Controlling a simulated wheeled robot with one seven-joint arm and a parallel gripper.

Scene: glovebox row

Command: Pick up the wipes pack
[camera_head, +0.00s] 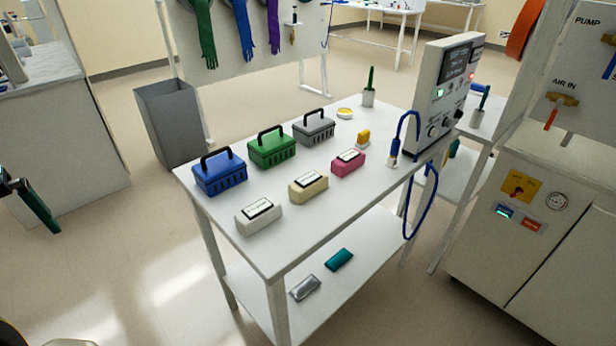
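Three small blocks with labelled tops stand in a row on the white table: a white one (258,216), a cream one (308,185) and a pink one (348,164). Their labels are too small to read. A silver packet (305,287) and a teal packet (339,259) lie on the lower shelf. I cannot tell which of these is the wipes pack. A dark part with a long green end (38,206) shows at the left edge, well away from the table. It may be my gripper; its opening cannot be made out.
Blue (219,172), green (271,147) and grey (314,127) handled baskets stand behind the blocks. A meter box (442,95) with a blue cable (407,125) stands at the table's right end. A grey bin (172,122) is behind. The floor left of the table is clear.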

